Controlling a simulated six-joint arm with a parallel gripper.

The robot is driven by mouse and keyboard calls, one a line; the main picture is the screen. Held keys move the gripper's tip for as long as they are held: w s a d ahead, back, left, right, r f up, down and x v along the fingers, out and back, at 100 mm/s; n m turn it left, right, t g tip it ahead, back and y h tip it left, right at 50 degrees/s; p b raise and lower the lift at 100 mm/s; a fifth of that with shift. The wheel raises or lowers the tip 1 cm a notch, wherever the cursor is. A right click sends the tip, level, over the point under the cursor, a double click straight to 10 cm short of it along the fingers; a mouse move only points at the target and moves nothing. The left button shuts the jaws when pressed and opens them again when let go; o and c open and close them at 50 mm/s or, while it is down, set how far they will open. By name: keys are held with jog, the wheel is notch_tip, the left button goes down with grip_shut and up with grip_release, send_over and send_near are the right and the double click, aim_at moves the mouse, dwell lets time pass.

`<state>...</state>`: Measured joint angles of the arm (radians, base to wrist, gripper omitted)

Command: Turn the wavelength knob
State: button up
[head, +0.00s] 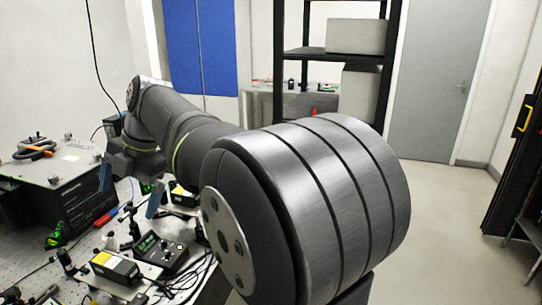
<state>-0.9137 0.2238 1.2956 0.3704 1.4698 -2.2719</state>
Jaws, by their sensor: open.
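My gripper (129,190) is in the head view at left, beyond the large grey joints of my arm. Its two blue fingers point down and stand apart, open, with no object seen held between them. A small black control box (160,254) with a lit green display and small controls on top sits on the bench, nearer the camera than my gripper. A small round control (172,247) shows on it, but I cannot tell whether it is the wavelength knob. My gripper is above and beyond this box, apart from it. My arm hides part of the bench to the right.
Boxes with yellow labels (115,266) and green-lit optics (65,260) crowd the bench around the control box. Loose black cables (195,275) lie beside it. A large black case (60,185) with an orange-handled tool (36,148) on top stands left of my gripper.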

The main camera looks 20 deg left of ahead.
jog(key=c, duration=1.3)
jog(key=s+a+f+m+t+h, duration=0.1)
jog(key=s+a+f+m+t, duration=0.3)
jog(key=s+m, duration=0.8)
jog(key=s+a+f+m+t, duration=0.1)
jog(key=s+a+f+m, duration=0.7)
jog(key=m, duration=0.8)
jog(key=shift+c, duration=0.2)
jog(key=shift+t, duration=0.3)
jog(key=x, duration=1.5)
jog(key=shift+s+d+f, duration=0.15)
jog(key=shift+f, duration=0.25)
grip_shut()
